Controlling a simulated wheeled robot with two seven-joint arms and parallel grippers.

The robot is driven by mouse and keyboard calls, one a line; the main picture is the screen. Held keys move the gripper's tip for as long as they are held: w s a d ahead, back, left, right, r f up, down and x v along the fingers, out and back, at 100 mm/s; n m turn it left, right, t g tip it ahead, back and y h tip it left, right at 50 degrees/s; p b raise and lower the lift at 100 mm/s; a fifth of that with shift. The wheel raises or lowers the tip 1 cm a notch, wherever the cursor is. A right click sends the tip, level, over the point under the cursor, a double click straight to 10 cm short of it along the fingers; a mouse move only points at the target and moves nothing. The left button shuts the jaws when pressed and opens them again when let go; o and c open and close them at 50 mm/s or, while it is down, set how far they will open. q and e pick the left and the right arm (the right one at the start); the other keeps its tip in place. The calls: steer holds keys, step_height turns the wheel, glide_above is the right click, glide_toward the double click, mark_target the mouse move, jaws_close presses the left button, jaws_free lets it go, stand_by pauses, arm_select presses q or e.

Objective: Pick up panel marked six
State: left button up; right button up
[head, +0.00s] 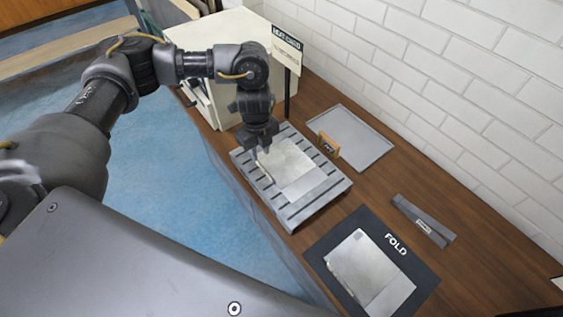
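A pale flat panel (292,170) lies on a grey slotted rack (318,205) on the wooden counter. No number can be read on it, so I cannot tell whether it is the panel marked six. A second pale panel (372,272) lies on a dark mat (322,246) lettered "FOLD"; no number is readable there either. My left gripper (263,150) points down over the left part of the rack, at the panel's upper left edge. Its fingers are small and dark, and whether they touch the panel or are apart is unclear. My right gripper is not in view.
A grey tray (362,140) with a small brown tag stand (328,145) at its edge lies behind the rack. A grey strip (424,220) lies right of it. A cream box (222,42) and a sign (287,48) stand behind my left arm. A white brick wall bounds the counter.

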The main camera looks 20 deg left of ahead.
mark_target(261, 165)
arm_select(q)
steer(key=shift+f, duration=3.4)
jaws_close()
